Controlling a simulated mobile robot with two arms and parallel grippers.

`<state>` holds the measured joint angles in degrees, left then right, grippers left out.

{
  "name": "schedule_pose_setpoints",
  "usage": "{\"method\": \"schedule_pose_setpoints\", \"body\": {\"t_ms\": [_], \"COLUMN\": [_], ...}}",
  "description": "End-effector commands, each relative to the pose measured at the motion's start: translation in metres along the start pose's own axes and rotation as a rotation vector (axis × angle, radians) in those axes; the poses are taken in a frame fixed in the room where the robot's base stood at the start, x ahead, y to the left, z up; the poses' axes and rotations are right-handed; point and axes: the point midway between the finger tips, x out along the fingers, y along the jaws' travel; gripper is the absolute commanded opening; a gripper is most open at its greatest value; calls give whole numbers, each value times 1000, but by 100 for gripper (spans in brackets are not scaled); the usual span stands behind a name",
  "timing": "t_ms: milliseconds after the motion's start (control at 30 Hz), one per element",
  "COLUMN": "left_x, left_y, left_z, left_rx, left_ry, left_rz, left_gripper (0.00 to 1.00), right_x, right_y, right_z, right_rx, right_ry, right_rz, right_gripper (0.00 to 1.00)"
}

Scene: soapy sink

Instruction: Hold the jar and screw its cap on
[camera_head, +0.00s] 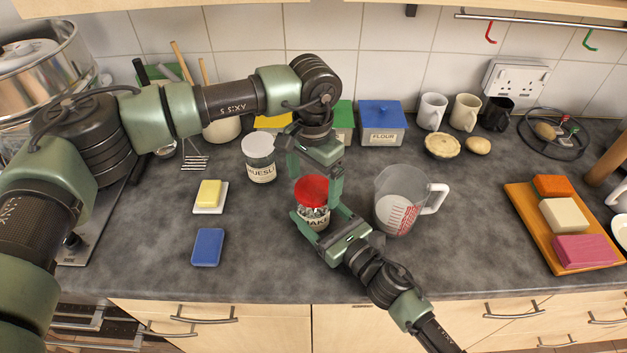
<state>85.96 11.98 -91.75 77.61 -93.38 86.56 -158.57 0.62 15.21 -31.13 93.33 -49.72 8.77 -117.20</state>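The jar (312,222) is a small glass jar with a pale printed label and dark contents, upright on the worktop. Its red cap (311,188) sits level at the jar's mouth; whether the threads are engaged cannot be seen. My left gripper (315,185) points down from above, with its fingers against opposite sides of the cap. My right gripper (315,214) reaches in from the lower right, its fingers closed on either side of the jar's body. The fingers hide parts of the jar and of the cap's edge.
A measuring jug (392,208) stands close right of the jar. A muesli jar (260,160) is behind left. A butter dish (210,196) and blue sponge (207,247) lie left. A blue flour tin (382,124) stands behind. An orange board (530,215) with soap-like blocks lies right.

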Motion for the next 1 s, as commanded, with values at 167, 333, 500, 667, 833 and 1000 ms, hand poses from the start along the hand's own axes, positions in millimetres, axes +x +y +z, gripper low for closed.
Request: {"method": "schedule_pose_setpoints", "body": {"t_ms": [167,333,500,667,833,1000], "left_x": [0,-9,-31,-44,-44,-45], "left_y": [1,1,0,1,1,1], "left_z": [0,0,0,0,0,0], "left_rx": [0,0,0,0,0,-26], "left_ry": [-1,0,1,-2,-2,-2], "left_rz": [1,1,0,2,2,2], "left_gripper": [92,92,92,92,92,89], "right_x": [0,0,0,0,0,0], "right_y": [0,0,0,0,0,0], "right_z": [1,1,1,1,1,1], "right_rx": [0,0,0,0,0,0], "right_ry": [-1,-1,-1,-1,-2,-2], "right_rz": [1,1,1,1,1,1], "right_gripper": [0,0,0,0,0,0]}}
